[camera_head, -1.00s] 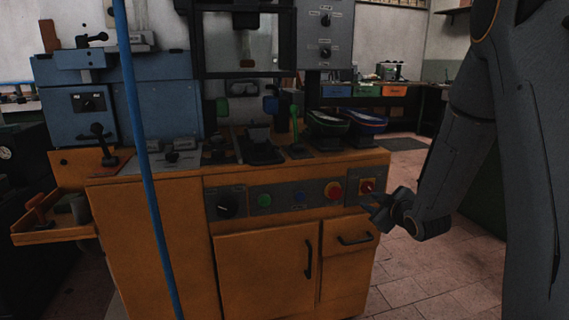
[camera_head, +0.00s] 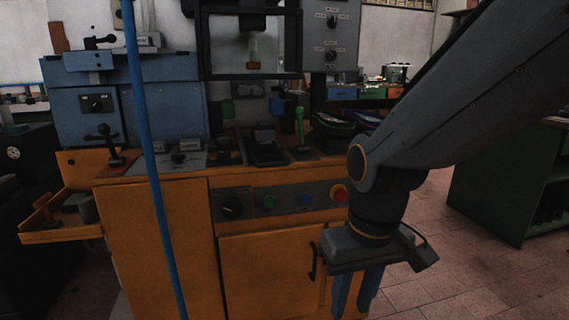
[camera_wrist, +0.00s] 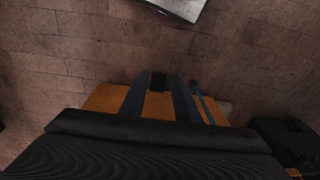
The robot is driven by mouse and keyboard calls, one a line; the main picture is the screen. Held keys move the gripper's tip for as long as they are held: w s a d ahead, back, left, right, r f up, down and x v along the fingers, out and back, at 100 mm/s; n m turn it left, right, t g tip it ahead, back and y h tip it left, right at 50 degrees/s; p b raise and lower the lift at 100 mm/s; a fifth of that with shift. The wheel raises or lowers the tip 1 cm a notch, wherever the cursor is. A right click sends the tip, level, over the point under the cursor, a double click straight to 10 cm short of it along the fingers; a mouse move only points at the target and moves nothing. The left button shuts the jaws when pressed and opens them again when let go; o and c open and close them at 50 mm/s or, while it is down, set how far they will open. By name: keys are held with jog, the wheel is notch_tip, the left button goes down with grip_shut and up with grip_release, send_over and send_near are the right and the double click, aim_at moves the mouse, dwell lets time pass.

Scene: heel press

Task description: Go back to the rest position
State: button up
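My gripper (camera_head: 355,310) points down in front of the right part of the orange heel press cabinet (camera_head: 265,275) in the head view. Its two blue fingers stand apart with nothing seen between them, so it is open and empty. In the wrist view the fingers (camera_wrist: 160,108) also stand apart above the orange cabinet top (camera_wrist: 158,105). The press has a control panel with a black knob (camera_head: 232,207), a green button (camera_head: 268,202), a blue button (camera_head: 305,199) and a red knob (camera_head: 338,194). My arm hides the panel's right end.
A green lever (camera_head: 300,125) stands on the press top. Dark shoe-like forms (camera_head: 333,124) lie partly behind my arm. A blue pole (camera_head: 150,170) crosses the front left. A green cabinet (camera_head: 500,190) stands at the right, with open tiled floor (camera_head: 445,260) between.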

jog(key=s+d+r+m+p, duration=0.2)
jog(key=d+r+p, duration=0.6)
jog(key=p, duration=0.8)
jog(key=shift+s+r+m+g+h+p, duration=0.3)
jog(key=shift+s+r+m+g, duration=0.1)
jog(key=shift+s+r, duration=0.25)
